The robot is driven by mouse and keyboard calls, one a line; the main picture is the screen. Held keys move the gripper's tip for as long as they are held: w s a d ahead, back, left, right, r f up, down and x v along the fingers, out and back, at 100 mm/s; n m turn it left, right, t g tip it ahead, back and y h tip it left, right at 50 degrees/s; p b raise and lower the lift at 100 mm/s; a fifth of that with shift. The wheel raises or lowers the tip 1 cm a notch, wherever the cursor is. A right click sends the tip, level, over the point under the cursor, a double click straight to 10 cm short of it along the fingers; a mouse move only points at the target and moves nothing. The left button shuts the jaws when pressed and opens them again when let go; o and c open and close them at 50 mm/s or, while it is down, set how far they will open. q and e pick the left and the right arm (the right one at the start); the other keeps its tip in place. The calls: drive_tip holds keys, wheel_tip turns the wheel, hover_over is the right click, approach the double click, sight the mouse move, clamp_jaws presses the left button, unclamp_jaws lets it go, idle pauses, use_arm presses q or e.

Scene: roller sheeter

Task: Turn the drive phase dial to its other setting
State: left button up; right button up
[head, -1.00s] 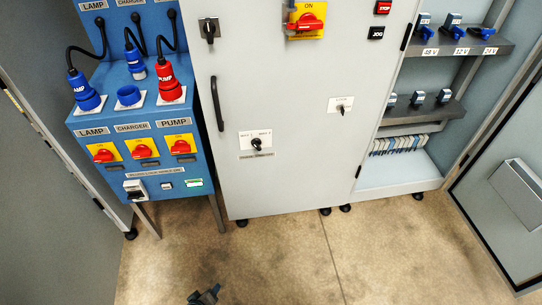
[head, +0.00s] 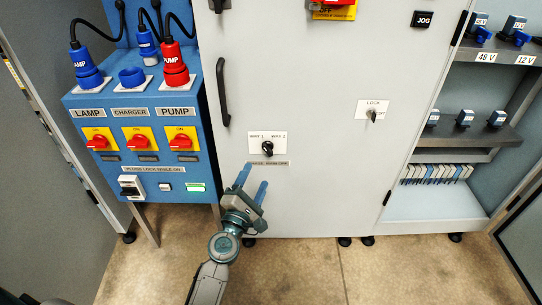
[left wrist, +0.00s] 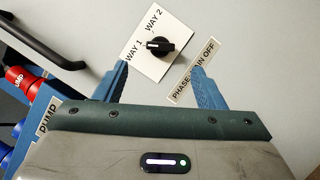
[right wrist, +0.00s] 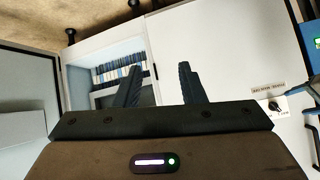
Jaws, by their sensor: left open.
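The dial (head: 267,147) is a black knob on a white plate marked WAY 1 and WAY 2, low on the grey cabinet door. In the left wrist view the knob (left wrist: 160,46) has a pale mark on its left end, seemingly toward WAY 1. The label below it partly reads PHASE. My left gripper (head: 254,175) is open and empty, just below the dial in the head view. In the left wrist view its fingertips (left wrist: 160,68) are spread below the knob, apart from it. My right gripper (right wrist: 160,68) is open and empty, with the dial (right wrist: 275,106) off to its right.
A blue panel (head: 140,165) with plugs and red switches stands left of the door. A black door handle (head: 222,92) is up and left of the dial. A LOCK key switch (head: 372,115) is to the right. An open shelf bay (head: 430,198) lies farther right.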

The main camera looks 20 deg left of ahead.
sight(267, 152)
use_arm(q)
drive_tip(key=p+x, duration=0.1)
drive_tip(key=x, duration=0.8)
drive_tip(key=shift+w+p, duration=0.3)
drive_tip(key=shift+w, duration=0.05)
use_arm(e)
drive_tip(key=shift+s+d+r+n+g+h, duration=0.35)
drive_tip(key=shift+d+r+g, duration=0.1)
drive_tip(key=shift+g, duration=0.45)
use_arm(q)
drive_tip(key=c, duration=1)
